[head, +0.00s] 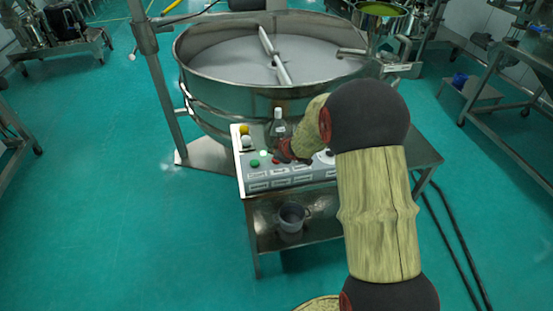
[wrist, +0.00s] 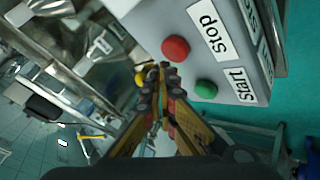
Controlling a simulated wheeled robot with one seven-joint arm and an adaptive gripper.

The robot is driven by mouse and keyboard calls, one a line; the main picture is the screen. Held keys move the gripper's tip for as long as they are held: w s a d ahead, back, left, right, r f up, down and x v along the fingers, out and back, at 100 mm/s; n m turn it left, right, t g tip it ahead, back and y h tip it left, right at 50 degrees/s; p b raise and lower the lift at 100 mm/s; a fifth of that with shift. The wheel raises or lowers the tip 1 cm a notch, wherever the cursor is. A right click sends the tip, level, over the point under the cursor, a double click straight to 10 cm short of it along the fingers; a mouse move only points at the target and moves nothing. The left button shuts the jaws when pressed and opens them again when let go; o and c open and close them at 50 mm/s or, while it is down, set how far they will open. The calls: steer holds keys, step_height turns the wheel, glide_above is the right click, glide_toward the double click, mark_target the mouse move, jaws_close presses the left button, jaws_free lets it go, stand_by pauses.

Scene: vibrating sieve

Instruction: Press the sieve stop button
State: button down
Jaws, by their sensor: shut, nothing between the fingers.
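The grey control box (head: 305,172) stands on a metal table in front of the round sieve (head: 215,92). In the wrist view, the red stop button (wrist: 175,48) sits beside the "Stop" label (wrist: 212,32). The green start button (wrist: 206,89) is beside the "Start" label (wrist: 240,85); this green button also shows in the head view (head: 255,163). My gripper (wrist: 161,70) is shut and empty, its fingertips close to the red button in the wrist view. I cannot tell whether they touch it. In the head view, my gripper (head: 283,156) is over the box's panel.
A clear bottle (head: 278,128) stands just behind the box, close to my gripper. Yellow (head: 244,129) and white (head: 247,141) knobs are at the box's left. A metal pot (head: 291,217) is on the lower shelf.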

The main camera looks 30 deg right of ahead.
steer(key=shift+f, duration=0.45)
steer(key=shift+f+b, duration=0.6)
steer(key=shift+b, duration=0.1)
stand_by(0.6)
steer(key=shift+r, duration=0.1)
steer(key=shift+r+p, duration=0.95)
steer(key=shift+p, duration=0.15)
step_height(320, 180, up, 5)
steer(key=p, duration=0.5)
stand_by(0.6)
